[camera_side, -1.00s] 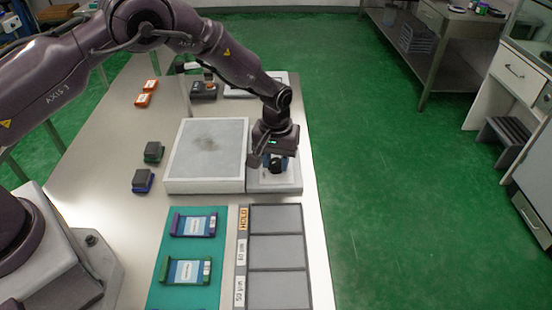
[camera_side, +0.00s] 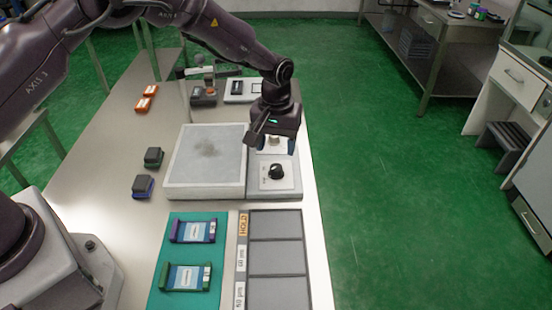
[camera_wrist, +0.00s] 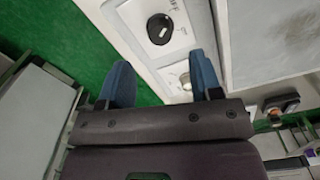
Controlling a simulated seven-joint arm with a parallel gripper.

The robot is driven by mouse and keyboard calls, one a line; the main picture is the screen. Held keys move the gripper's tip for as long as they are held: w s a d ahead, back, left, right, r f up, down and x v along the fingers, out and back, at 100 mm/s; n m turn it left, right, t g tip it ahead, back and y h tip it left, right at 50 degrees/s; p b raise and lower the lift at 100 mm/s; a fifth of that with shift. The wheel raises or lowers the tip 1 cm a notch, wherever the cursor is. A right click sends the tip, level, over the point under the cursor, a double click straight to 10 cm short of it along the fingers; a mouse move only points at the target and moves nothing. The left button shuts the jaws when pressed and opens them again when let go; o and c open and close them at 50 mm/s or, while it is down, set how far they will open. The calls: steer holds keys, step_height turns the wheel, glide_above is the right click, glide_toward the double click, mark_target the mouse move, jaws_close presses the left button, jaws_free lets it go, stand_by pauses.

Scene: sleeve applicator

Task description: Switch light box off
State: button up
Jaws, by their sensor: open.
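The light box (camera_side: 205,165) is a flat box with a pale grey top and a dark smudge, on the table left of my gripper. Its control panel (camera_side: 289,183) is on the right side, with a round black knob (camera_side: 277,171) near the front, bare of my gripper. The knob also shows in the wrist view (camera_wrist: 160,28) with a pale pointer mark. A small pale round control (camera_wrist: 186,80) lies farther back, seen between my blue fingertips. My gripper (camera_side: 276,146) is open and empty over that back part; contact with the pale control cannot be told.
A teal mat (camera_side: 160,296) with two framed cards and a grey three-section tray (camera_side: 276,226) lie in front. Small dark blocks (camera_side: 153,157) stand left of the box. Orange items (camera_side: 145,103) and a stand (camera_side: 183,95) are farther back.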

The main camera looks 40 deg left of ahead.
mark_target(276, 167)
step_height(276, 167, up, 6)
steer(key=shift+r, duration=0.15)
stand_by(0.4)
steer(key=s+a+r+m+t, duration=0.2)
steer(key=s+r, duration=0.7)
steer(key=s, duration=0.5)
steer(key=s+a+r+m+t, duration=0.3)
steer(key=s+a+r, duration=0.3)
steer(key=s+r, duration=0.4)
steer(key=s, duration=0.5)
steer(key=shift+s+r+m+t, duration=0.25)
steer(key=shift+s+m+t, duration=0.05)
steer(key=shift+m, duration=0.1)
